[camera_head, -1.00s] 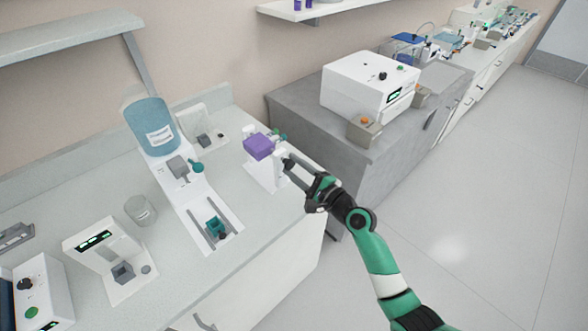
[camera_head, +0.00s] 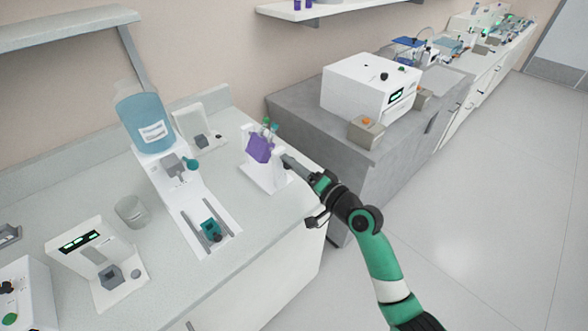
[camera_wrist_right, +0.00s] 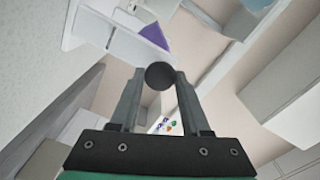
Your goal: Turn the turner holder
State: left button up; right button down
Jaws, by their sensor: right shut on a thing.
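The turner holder is a purple block (camera_head: 260,149) hung in a white stand (camera_head: 266,178) near the counter's right edge. The purple block is tilted, with small green-capped tubes (camera_head: 268,126) showing at its top. My right gripper (camera_head: 288,162) is at the right side of the stand. In the right wrist view its fingers (camera_wrist_right: 158,84) are closed on a dark round knob (camera_wrist_right: 160,75). The purple block (camera_wrist_right: 155,36) and white stand (camera_wrist_right: 108,35) show beyond it in that view. My left gripper is not in view.
A blue water bottle (camera_head: 151,125) on a dispenser with a white rail track (camera_head: 205,222) stands left of the stand. A clear beaker (camera_head: 132,211) and white devices (camera_head: 90,262) sit further left. A grey bench with a white machine (camera_head: 368,88) lies behind the arm.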

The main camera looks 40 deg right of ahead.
jog(key=shift+n+b, duration=1.45)
jog(key=shift+n, duration=1.85)
jog(key=shift+r, duration=0.1)
jog(key=shift+c, duration=1.9)
grip_release()
jog(key=s+p, duration=0.2)
jog(key=s, duration=0.9)
jog(key=shift+s+a, duration=0.25)
jog(key=shift+s, duration=0.1)
